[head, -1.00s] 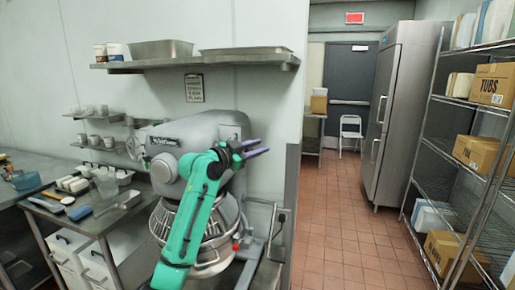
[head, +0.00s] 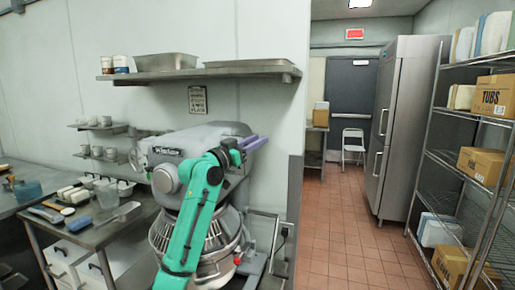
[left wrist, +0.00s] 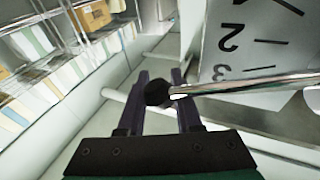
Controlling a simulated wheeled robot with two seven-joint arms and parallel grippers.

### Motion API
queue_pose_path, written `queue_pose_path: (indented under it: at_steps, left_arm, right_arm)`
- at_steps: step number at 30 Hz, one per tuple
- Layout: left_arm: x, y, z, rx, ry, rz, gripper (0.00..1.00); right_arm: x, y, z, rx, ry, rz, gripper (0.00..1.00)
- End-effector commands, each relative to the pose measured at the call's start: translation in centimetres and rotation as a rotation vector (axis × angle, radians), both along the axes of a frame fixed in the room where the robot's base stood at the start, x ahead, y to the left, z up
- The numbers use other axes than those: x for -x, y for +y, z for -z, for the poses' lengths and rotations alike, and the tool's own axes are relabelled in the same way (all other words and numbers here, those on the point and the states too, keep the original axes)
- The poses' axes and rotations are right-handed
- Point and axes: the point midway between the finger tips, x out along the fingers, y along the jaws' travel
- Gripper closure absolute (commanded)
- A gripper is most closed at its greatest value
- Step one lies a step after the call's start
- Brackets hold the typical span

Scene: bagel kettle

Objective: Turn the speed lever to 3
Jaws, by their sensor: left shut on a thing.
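The mixer (head: 205,135) stands against the wall in the head view. Its speed lever (left wrist: 250,86) is a shiny metal rod with a black knob (left wrist: 156,93) in the left wrist view. The knob sits between the two purple fingers of my left gripper (left wrist: 158,100), which is shut on it. The speed plate (left wrist: 235,45) shows a 2 and a 3, turned in the picture. The rod passes just below the 3, nearer to it than to the 2. In the head view my left gripper (head: 251,144) is at the mixer's right side; the lever is hidden there. My right gripper is out of view.
A wall shelf (head: 200,73) with pans hangs above the mixer. A metal table (head: 125,225) with utensils stands to the left. A wire rack (head: 470,115) with boxes and a steel fridge (head: 395,130) are at right. The tiled floor (head: 335,225) between is clear.

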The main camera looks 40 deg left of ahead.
Motion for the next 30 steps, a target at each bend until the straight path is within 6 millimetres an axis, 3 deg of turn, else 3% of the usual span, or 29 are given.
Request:
queue_pose_path:
  at_steps: [2,3,5,23,26,30]
  left_arm:
    - [0.0,0.0,0.1,0.000,0.004,0.000,1.00]
    - [0.0,0.0,0.1,-0.001,0.004,0.000,0.55]
    - [0.0,0.0,0.1,-0.001,0.004,0.000,0.36]
    - [0.0,0.0,0.1,-0.020,0.006,-0.003,0.36]
    - [-0.1,-0.4,0.9,-0.095,0.035,-0.003,0.36]
    - [-0.4,-1.1,3.5,-0.317,0.117,-0.001,0.36]
  right_arm:
    - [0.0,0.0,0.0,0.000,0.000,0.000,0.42]
    - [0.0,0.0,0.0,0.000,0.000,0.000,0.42]
    - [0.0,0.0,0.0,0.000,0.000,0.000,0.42]
    - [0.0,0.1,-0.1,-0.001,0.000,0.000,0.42]
    - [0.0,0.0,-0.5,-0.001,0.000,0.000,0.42]
    - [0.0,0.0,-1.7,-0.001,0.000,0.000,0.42]
